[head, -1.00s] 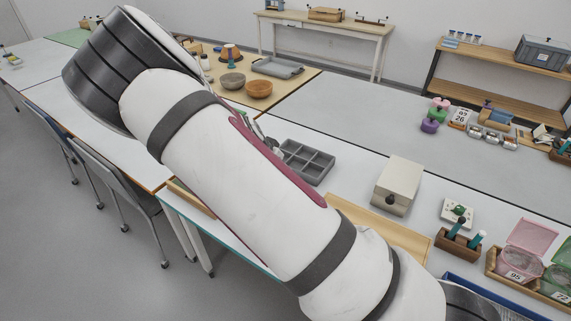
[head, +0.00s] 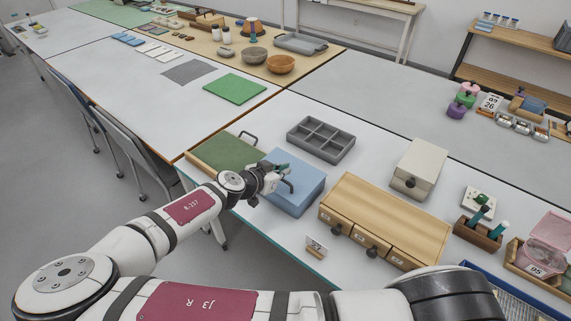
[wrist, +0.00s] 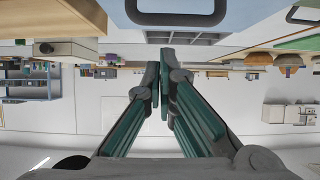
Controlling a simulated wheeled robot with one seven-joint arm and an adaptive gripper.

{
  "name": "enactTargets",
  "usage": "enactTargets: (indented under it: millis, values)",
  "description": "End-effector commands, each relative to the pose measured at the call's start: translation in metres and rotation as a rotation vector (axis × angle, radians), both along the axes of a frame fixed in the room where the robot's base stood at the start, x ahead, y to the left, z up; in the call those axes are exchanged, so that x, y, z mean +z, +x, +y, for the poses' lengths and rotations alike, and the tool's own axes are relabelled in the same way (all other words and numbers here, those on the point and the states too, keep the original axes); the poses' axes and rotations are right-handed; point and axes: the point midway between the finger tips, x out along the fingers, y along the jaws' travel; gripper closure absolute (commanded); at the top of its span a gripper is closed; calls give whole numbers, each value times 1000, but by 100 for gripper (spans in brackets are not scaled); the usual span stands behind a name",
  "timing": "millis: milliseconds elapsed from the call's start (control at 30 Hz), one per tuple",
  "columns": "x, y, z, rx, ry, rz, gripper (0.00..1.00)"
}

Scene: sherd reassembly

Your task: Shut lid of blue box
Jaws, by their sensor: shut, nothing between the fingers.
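The blue box (head: 298,184) stands on the white table, between a green-topped box and a wooden drawer unit. Its flat top looks level in the head view; I cannot tell whether the lid is fully down. A dark handle (head: 287,186) sits at its left side. My gripper (head: 282,169) is at the box's left edge, close to the handle, with its teal fingers together and empty. Contact cannot be told.
The green-topped box (head: 225,150) with its own handle is close on the left. The wooden drawer unit (head: 390,215) is on the right. A grey compartment tray (head: 320,140) and a cream box (head: 418,168) stand behind. Bare table shows between the tray and the cream box.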

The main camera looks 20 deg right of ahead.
Motion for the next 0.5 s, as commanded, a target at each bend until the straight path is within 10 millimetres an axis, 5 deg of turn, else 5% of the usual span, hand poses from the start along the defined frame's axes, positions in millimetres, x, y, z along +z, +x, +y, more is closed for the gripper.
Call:
enactTargets:
  millis: [500]
  values:
    - [-30,-8,13,1,0,2,100]
